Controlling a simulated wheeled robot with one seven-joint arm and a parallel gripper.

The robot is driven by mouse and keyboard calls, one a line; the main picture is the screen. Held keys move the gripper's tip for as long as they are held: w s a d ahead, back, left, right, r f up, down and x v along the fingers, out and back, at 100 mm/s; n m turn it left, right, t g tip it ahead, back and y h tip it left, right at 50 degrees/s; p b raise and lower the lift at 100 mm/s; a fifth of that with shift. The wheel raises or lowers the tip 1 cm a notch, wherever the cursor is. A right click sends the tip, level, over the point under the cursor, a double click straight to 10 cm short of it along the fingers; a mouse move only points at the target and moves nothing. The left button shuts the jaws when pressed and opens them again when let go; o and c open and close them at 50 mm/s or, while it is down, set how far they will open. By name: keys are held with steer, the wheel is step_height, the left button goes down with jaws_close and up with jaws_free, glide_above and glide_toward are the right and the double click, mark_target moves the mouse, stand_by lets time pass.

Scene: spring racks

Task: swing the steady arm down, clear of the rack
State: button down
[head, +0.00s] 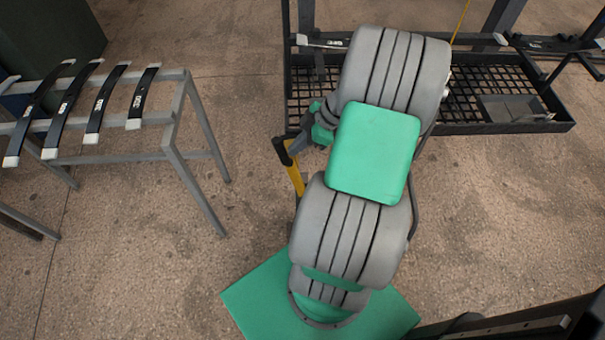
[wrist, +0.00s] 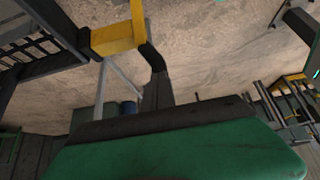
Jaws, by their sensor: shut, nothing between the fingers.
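The steady arm (head: 297,178) is a yellow bar with a black end piece, beside the near left corner of the black rack (head: 300,95) in the head view. In the wrist view its yellow part (wrist: 118,38) crosses the upper left, next to a dark rack post, with a black angled piece at its right end. My gripper (head: 295,146) is shut and empty, its tip close beside the black end piece; I cannot tell whether they touch. My own arm hides part of the rack and perhaps the lower end of the bar.
A grey metal stand (head: 172,140) at left carries several dark leaf springs with pale ends. A small grey tray (head: 512,108) lies on the rack's mesh shelf. A dark green cabinet (head: 50,35) stands at the upper left. The floor between stand and rack is clear.

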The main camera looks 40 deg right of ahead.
steer(key=shift+w+a+b, duration=1)
steer(key=shift+w+a, duration=4.6)
steer(key=shift+a, duration=2.55)
steer(key=s+d, duration=0.3)
steer(key=d, duration=0.2)
steer(key=shift+s, duration=0.25)
